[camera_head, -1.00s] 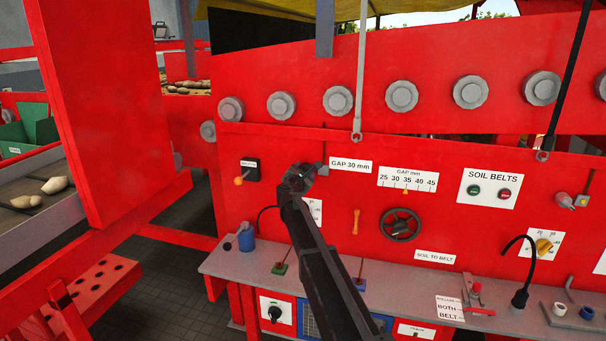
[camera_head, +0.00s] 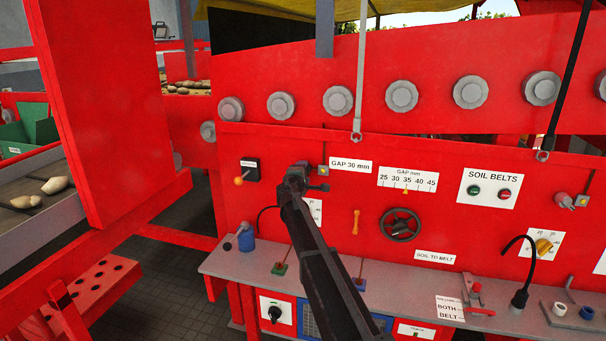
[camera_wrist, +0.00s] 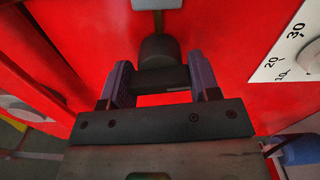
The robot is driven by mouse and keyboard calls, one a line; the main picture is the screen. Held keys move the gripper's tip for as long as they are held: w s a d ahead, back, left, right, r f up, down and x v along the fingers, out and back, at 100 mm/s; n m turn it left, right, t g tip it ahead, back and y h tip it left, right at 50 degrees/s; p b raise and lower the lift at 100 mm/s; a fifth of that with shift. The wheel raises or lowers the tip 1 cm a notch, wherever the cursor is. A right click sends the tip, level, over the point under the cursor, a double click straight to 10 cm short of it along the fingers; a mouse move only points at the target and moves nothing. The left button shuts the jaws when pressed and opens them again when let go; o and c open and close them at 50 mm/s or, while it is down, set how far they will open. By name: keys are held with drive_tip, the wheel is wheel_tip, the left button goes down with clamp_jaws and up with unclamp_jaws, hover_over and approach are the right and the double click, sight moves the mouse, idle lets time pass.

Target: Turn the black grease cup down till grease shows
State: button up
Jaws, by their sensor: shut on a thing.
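The black grease cup (camera_wrist: 158,51) shows in the wrist view as a dark round body in front of the red panel. My gripper (camera_wrist: 158,80) is shut on it, with one finger on each side. In the head view my gripper (camera_head: 300,174) is against the red panel, left of the GAP 30 mm label. It hides most of the cup there. A short tan piece and a grey block (camera_wrist: 157,4) show above the cup in the wrist view. I cannot make out any grease.
A white scale plate (camera_wrist: 294,50) is to the right of the cup. In the head view an orange-knobbed lever (camera_head: 240,180) is to the left, and a black handwheel (camera_head: 400,225) is to the right. A grey shelf (camera_head: 222,262) with a blue can (camera_head: 247,241) runs below.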

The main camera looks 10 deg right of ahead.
drive_tip(key=shift+m, duration=0.6)
drive_tip(key=o, duration=0.9)
drive_tip(key=shift+o, duration=0.2)
drive_tip(key=v, duration=1.1)
drive_tip(key=shift+w, duration=0.1)
